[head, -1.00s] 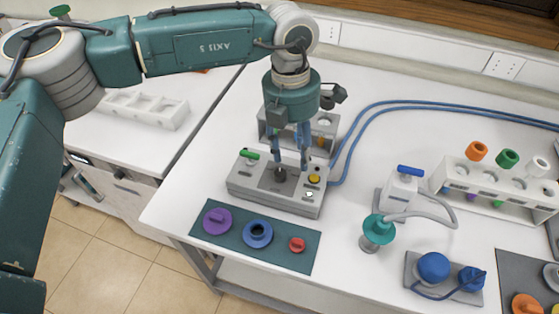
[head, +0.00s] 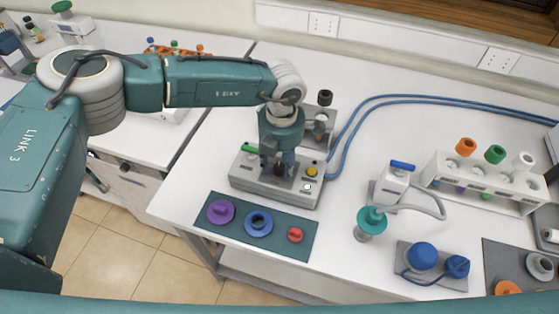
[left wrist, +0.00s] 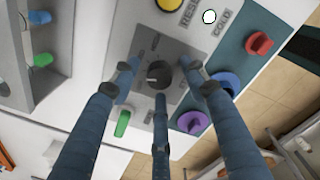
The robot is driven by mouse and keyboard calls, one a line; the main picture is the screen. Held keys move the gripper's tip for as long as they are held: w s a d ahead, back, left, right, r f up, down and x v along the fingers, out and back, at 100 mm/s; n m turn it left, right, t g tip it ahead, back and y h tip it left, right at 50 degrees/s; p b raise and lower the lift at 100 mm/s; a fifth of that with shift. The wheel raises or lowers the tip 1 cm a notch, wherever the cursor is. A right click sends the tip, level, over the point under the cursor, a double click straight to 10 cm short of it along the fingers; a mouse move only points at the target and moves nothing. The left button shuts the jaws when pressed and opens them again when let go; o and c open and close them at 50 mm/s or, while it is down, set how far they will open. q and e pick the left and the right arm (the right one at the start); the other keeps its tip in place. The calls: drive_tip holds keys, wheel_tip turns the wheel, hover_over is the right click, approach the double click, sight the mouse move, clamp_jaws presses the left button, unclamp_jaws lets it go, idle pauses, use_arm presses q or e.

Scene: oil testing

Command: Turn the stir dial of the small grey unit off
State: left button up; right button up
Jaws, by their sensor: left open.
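The small grey unit (head: 240,181) sits on the white table in the head view. Its black stir dial (left wrist: 158,74) shows clearly in the left wrist view, on a grey panel with dark markings. My left gripper (head: 277,165) points down over the unit; its three blue fingers are spread around the dial, open and holding nothing. Contact with the dial cannot be told. A green lever (left wrist: 123,123), a yellow button (head: 312,171) and a round white light (left wrist: 209,17) are also on the unit. My right gripper is not in view.
A teal mat (head: 275,243) with purple, blue and red knobs lies in front of the unit. A grey rack (head: 326,112) stands close behind. A white pump-like device (head: 392,184) and a white rack with coloured caps (head: 448,167) stand to the right. Blue hoses (head: 345,150) run behind.

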use_arm(q)
clamp_jaws()
drive_tip(key=shift+f+b, duration=0.15)
drive_tip(key=shift+b, duration=0.5)
drive_tip(key=n+b, duration=0.6)
drive_tip(key=b, duration=0.4)
drive_tip(key=shift+w+f+n, duration=0.1)
drive_tip(key=shift+n, duration=0.2)
drive_tip(key=shift+r+n+b, duration=0.2)
drive_tip(key=shift+n+b, duration=0.5)
drive_tip(key=shift+b, duration=0.1)
unclamp_jaws()
drive_tip(key=shift+r, duration=0.15)
